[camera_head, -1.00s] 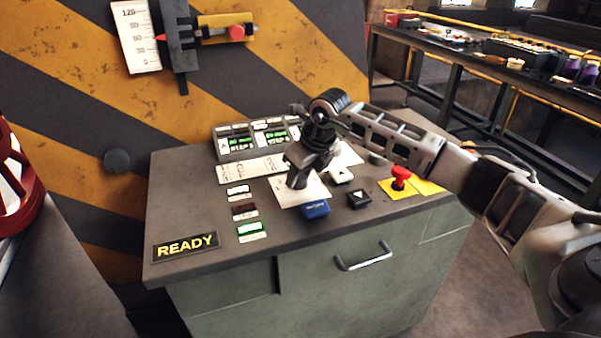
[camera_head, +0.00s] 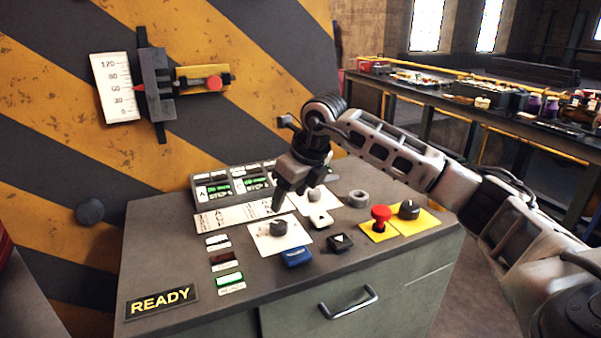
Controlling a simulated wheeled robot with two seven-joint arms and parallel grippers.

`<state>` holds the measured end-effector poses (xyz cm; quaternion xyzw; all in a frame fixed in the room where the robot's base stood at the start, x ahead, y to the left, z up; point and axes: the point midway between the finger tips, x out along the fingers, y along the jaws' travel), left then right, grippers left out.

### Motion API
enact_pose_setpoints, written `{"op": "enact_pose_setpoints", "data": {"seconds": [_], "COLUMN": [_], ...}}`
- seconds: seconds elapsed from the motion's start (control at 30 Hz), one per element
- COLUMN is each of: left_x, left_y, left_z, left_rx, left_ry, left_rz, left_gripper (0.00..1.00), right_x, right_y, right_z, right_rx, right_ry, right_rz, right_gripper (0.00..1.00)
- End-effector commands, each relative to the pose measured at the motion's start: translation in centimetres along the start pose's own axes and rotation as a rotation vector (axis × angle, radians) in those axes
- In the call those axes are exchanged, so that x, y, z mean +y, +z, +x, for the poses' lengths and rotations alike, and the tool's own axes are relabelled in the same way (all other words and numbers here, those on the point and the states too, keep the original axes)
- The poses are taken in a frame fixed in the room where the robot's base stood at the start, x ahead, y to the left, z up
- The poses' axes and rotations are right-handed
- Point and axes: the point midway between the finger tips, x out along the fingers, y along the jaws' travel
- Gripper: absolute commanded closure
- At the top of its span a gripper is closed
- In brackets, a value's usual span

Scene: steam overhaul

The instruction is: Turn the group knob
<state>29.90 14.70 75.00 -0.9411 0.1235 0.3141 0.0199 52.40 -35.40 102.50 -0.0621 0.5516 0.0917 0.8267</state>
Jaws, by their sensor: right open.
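The green-grey control desk (camera_head: 160,262) carries several knobs, and I cannot read which one is labelled group. One dark knob (camera_head: 279,228) sits on a white plate (camera_head: 262,240) near the middle. A second grey knob (camera_head: 314,195) sits on another white plate behind it, partly covered by my gripper. A black knob (camera_head: 408,209) stands on a yellow plate at the right. My right gripper (camera_head: 287,200) is open and empty, pointing down just above and behind the middle knob. It appears apart from that knob. My left gripper is out of view.
A red button (camera_head: 380,215) stands left of the black knob. A blue button (camera_head: 297,257), a black button (camera_head: 340,241) and a grey ring (camera_head: 358,199) are close by. A lit display panel (camera_head: 235,185) stands at the back.

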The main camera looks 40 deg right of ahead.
Motion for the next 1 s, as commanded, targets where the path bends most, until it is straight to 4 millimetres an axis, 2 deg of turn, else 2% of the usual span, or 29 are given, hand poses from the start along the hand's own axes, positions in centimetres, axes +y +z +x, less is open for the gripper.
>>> {"op": "enact_pose_setpoints", "data": {"seconds": [0.1, 0.2, 0.4, 1.0], "left_x": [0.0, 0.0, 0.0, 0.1], "left_y": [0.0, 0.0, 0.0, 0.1], "left_z": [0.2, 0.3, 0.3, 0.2], "left_rx": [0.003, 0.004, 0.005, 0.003], "left_ry": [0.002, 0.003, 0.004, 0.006], "left_rz": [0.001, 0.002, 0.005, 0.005], "left_gripper": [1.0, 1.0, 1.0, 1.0], "right_x": [-0.1, 0.0, -0.1, 0.0], "right_y": [0.1, 0.0, 0.1, 0.0], "right_z": [-2.9, -4.7, -6.9, -7.3], "right_rx": [-0.005, -0.004, -0.002, 0.0], "right_ry": [-0.002, -0.002, -0.001, 0.001], "right_rz": [0.0, 0.0, 0.001, 0.001], "right_gripper": [0.41, 0.41, 0.41, 0.41]}}
